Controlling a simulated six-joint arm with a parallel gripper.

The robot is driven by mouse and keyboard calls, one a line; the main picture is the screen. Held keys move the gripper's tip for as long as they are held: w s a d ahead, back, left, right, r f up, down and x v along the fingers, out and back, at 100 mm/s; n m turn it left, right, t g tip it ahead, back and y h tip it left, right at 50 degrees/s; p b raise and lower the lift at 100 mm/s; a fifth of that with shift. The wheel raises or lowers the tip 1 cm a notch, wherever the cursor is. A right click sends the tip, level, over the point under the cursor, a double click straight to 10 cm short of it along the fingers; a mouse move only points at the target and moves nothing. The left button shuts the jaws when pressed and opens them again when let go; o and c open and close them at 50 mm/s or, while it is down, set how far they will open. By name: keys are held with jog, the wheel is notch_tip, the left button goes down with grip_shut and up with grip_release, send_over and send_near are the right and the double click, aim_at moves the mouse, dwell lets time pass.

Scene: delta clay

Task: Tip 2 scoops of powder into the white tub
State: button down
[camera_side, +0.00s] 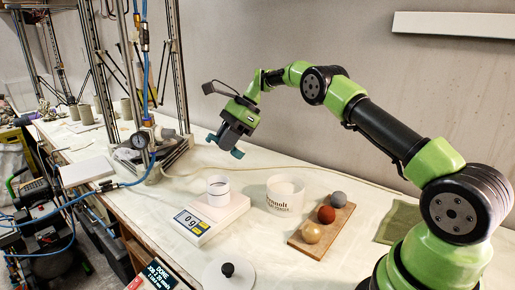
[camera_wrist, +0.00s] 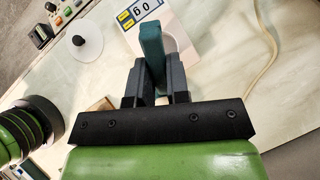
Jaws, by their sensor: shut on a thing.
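My gripper (camera_side: 230,139) is shut on a teal scoop (camera_side: 237,153) and holds it in the air above and behind the scale. In the wrist view the teal scoop (camera_wrist: 152,45) stands between the dark fingers (camera_wrist: 158,75); I cannot see whether powder is in it. The scale's display (camera_side: 191,222) appears to read 0 g. A wider pale container (camera_side: 285,198) with dark lettering stands right of the scale, with whitish content near its top.
A white lid (camera_side: 229,276) with a black knob lies in front. A tall printer frame with a gauge (camera_side: 140,140) stands at left. A green cloth (camera_side: 398,223) lies at right.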

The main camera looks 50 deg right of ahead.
aim_at(218, 139)
jog(key=shift+n+g, duration=0.4)
jog(key=shift+n, duration=0.1)
jog(key=shift+w+a+f, duration=0.2)
jog(key=shift+w+a, duration=0.05)
jog(key=shift+a, duration=0.7)
jog(key=shift+w+a+f, duration=0.25)
jog(key=shift+a, duration=0.7)
jog(key=shift+w+a+f, duration=0.2)
jog(key=shift+w+a, duration=0.05)
jog(key=shift+a, duration=0.7)
jog(key=shift+r+t+y, duration=0.15)
jog(key=shift+t+y, duration=0.25)
jog(key=shift+y, duration=0.3)
jog(key=d+m+t+y, duration=0.1)
jog(key=d+r+m+t+y, duration=0.1)
jog(key=m+t, duration=0.1)
jog(key=shift+s+t, duration=0.2)
jog(key=shift+t, duration=0.1)
jog(key=t, duration=0.1)
jog(key=m+t, duration=0.1)
jog(key=t, duration=0.1)
jog(key=shift+s+d+r+m+y, duration=0.15)
jog(key=shift+s+d+m+y, duration=0.15)
jog(key=shift+d, duration=0.1)
